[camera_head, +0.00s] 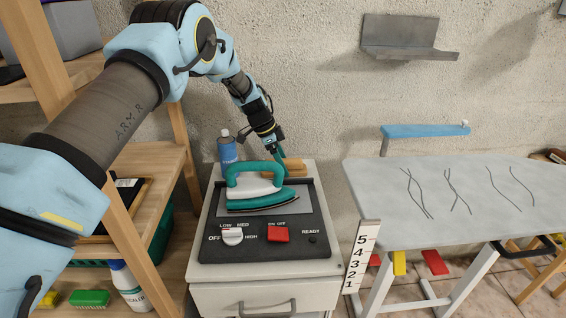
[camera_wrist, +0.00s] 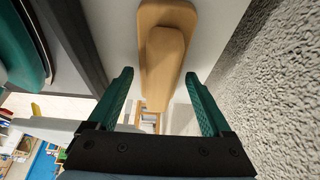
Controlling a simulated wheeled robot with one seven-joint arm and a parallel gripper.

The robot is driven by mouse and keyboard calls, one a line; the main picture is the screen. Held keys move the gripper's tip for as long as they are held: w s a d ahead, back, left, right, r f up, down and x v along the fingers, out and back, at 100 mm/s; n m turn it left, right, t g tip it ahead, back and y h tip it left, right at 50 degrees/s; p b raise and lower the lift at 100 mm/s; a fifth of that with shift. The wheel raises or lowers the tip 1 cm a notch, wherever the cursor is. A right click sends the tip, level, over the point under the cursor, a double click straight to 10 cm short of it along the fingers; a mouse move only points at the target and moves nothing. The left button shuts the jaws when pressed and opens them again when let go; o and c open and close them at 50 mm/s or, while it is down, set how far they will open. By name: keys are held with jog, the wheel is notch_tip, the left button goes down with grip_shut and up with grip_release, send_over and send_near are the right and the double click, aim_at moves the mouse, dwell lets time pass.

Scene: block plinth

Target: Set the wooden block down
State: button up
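The wooden block (camera_head: 294,165) is tan and sits at the back of the white cabinet top, behind the teal iron, which partly hides it. In the wrist view the wooden block (camera_wrist: 163,62) looks like a narrow rounded piece over a wider tan one. My gripper (camera_wrist: 158,76) has two green fingers spread apart, with the near end of the block between them. Light gaps show on both sides of the block, so the fingers appear clear of it. In the head view my gripper (camera_head: 279,153) is low beside the block, its fingertips partly hidden behind the iron.
The teal iron (camera_head: 256,185) stands on the dark control panel (camera_head: 264,239) just in front. A blue bottle (camera_head: 227,150) stands at the cabinet's back left. The rough wall is close behind. An ironing board (camera_head: 450,200) is to the right, wooden shelves (camera_head: 150,165) to the left.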

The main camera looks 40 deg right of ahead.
jog(key=shift+o, duration=0.8)
jog(key=shift+r, duration=0.2)
jog(key=b+v, duration=0.3)
jog(key=v, duration=0.9)
